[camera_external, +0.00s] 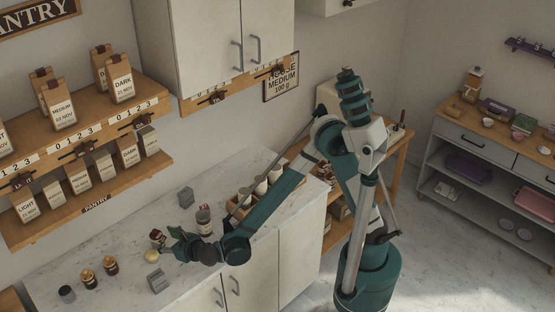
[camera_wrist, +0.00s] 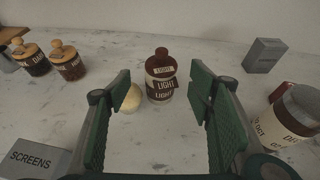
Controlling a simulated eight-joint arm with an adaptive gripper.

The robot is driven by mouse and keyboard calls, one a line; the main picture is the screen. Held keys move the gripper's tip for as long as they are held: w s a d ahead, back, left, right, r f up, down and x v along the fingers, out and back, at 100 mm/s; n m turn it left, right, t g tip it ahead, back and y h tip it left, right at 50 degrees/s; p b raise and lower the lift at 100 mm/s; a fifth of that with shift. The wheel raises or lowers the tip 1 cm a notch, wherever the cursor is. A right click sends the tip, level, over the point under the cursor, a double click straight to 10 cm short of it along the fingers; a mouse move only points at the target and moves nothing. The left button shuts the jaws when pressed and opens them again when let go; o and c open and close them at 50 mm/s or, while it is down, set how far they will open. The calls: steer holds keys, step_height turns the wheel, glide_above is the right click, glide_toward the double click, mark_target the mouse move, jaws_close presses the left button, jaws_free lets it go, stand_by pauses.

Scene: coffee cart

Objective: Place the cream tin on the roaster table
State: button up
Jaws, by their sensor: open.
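A jar (camera_wrist: 161,78) with a brown lid and LIGHT labels stands upright on the counter; it also shows in the external view (camera_external: 157,237). My gripper (camera_external: 172,247) is open and low over the counter. In the wrist view the jar appears between the fingertips (camera_wrist: 160,86), with gaps on both sides and no visible contact. The wooden roaster table (camera_external: 399,148) is partly hidden behind my arm.
Two wood-lidded jars (camera_wrist: 68,62) stand left. A grey SCREENS block (camera_wrist: 38,158) and another grey block (camera_wrist: 263,55) flank the space. A box of cups (camera_external: 245,195) sits near my forearm.

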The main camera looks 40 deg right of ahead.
mark_target(158, 237)
steer(key=shift+b+x, duration=0.3)
steer(key=shift+x, duration=1)
steer(key=shift+b+x, duration=0.95)
steer(key=shift+x, duration=1.65)
steer(key=shift+d+r, duration=0.1)
steer(key=c, duration=1.2)
steer(key=shift+w, duration=0.1)
steer(key=shift+r+p, duration=1.5)
steer(key=shift+r, duration=3.55)
